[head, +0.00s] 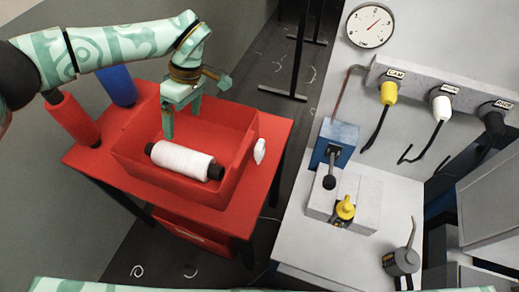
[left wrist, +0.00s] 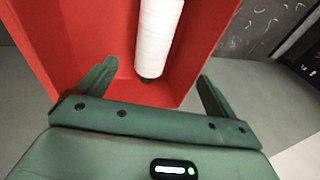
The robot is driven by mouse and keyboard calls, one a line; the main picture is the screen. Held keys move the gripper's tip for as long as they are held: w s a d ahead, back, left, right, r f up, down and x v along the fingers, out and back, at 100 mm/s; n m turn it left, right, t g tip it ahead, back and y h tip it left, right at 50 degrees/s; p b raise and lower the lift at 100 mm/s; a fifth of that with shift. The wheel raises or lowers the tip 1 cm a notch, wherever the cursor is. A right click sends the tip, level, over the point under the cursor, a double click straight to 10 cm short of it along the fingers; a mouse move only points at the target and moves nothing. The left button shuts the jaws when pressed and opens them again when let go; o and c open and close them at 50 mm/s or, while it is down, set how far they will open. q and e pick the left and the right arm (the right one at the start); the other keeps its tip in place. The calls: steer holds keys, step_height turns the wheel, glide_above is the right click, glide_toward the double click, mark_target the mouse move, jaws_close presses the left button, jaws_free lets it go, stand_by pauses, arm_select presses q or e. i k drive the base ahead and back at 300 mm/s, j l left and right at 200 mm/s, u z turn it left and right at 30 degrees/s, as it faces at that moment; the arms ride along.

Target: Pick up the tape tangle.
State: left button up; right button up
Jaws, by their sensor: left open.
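A small white crumpled clump (head: 260,151), which looks like the tape tangle, is just outside the right wall of the red bin. I cannot tell whether it touches the wall or only the red table top. It is not seen in the left wrist view. My left gripper (head: 182,117) is open and empty, pointing down over the left back part of the bin, to the left of the clump. Its two fingers also show in the left wrist view (left wrist: 156,76), spread apart with the bin and spool beyond them. My right gripper is not in view.
The red bin (head: 230,193) on the red table (head: 268,165) holds a white spool (head: 182,160), also in the left wrist view (left wrist: 158,35). Red (head: 72,118) and blue (head: 118,85) cylinders stand left. A grey bench (head: 300,250) with levers is right, across a gap.

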mark_target(258, 152)
steer(key=k+z, duration=0.15)
steer(key=z, duration=0.2)
steer(key=k+z, duration=0.15)
steer(key=z, duration=0.25)
steer(key=k+z, duration=0.1)
steer(key=z, duration=0.25)
